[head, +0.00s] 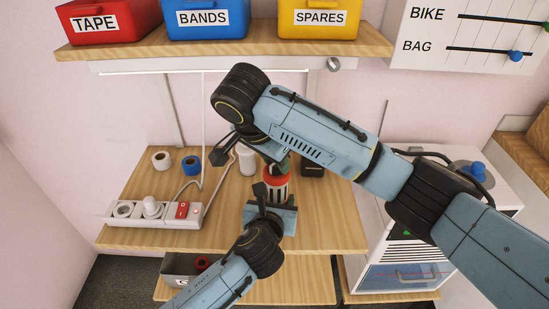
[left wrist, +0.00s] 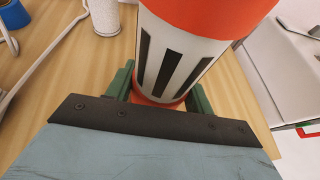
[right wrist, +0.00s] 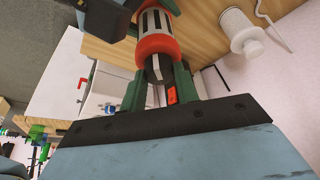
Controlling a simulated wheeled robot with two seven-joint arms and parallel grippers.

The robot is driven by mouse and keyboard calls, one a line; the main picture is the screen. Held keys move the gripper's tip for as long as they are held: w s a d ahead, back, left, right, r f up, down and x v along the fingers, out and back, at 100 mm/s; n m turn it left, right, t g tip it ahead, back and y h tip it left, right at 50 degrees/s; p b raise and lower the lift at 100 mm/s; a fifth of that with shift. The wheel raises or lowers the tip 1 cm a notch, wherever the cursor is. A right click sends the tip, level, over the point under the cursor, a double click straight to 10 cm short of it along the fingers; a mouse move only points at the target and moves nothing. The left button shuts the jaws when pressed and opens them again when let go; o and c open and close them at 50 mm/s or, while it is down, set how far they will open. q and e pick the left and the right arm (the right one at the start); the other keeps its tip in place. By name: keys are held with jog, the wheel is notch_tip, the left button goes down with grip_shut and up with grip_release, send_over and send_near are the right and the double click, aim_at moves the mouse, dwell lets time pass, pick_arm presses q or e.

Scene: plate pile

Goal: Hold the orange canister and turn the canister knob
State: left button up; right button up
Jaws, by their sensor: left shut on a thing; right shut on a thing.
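The canister (head: 276,184) is orange at the top and white with dark stripes below. It stands upright on the wooden bench in the head view. In the left wrist view the canister (left wrist: 178,55) sits between the green fingers of my left gripper (left wrist: 160,92), which is shut on its lower body. My right gripper (right wrist: 160,82) comes from above and is shut on the dark canister knob (right wrist: 157,68), seen in the right wrist view over the orange top. In the head view my right arm largely hides the knob.
A white spool (head: 247,163) stands behind the canister. Bins sit on the shelf (head: 230,45) above. A white cabinet (head: 410,255) stands at right.

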jog(key=o, duration=1)
jog(key=v, duration=1.2)
pick_arm(q)
jog(key=o, duration=1.5)
jog(key=shift+c, duration=0.2)
